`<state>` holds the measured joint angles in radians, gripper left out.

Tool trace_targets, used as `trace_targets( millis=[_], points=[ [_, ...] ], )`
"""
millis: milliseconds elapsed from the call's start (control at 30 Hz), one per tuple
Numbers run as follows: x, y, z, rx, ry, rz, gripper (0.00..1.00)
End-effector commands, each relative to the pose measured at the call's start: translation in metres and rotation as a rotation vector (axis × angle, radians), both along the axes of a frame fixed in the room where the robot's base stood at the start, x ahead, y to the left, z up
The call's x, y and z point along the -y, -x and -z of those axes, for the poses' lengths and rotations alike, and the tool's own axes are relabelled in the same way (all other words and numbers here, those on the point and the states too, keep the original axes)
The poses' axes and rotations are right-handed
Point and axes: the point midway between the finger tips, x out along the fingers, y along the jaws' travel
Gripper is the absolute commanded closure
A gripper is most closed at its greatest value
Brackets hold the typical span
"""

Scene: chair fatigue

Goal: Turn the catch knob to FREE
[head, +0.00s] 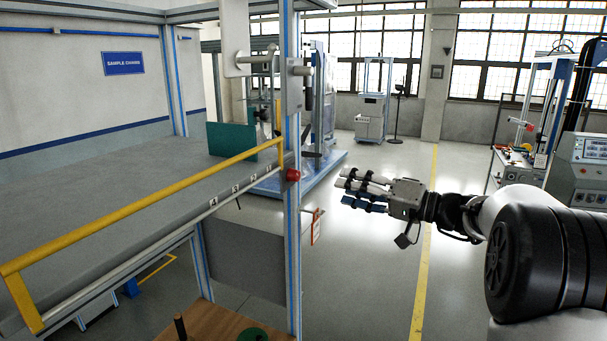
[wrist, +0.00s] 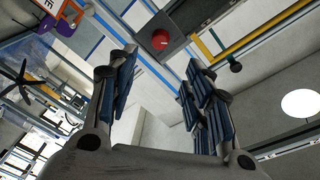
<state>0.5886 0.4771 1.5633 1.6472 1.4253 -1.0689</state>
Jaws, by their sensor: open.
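In the wrist view the red knob (wrist: 160,39) sits on a dark square plate, just beyond and between my fingertips. A small light mark shows on its face, but I cannot read any lettering or tell its setting. My gripper (head: 362,190) is right of the post, pointing left, with a gap to the knob. In the wrist view my gripper (wrist: 160,72) has its fingers spread apart with nothing between them.
A yellow rail (head: 150,205) runs along the grey table (head: 90,175) on the left. An orange-edged tag (head: 316,226) hangs by the post below the knob. A wooden top (head: 215,325) is at the bottom. Open floor (head: 375,265) lies under my gripper.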

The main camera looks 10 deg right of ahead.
Motion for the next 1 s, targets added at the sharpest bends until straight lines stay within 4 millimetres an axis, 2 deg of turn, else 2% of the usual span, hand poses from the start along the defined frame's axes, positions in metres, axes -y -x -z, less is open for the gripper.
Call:
trace_targets(
  millis=[33,300,500,700,1000],
  points=[
    [-0.011,-0.008,-0.001,0.0,0.0,-0.005,0.54],
    [-0.055,-0.049,-0.002,-0.001,0.001,-0.005,0.54],
    [-0.08,-0.073,-0.001,-0.002,0.001,-0.003,0.54],
    [-0.092,-0.085,-0.001,-0.002,0.001,-0.001,0.54],
    [-0.095,-0.087,0.0,-0.002,0.001,-0.001,0.54]
  ],
)
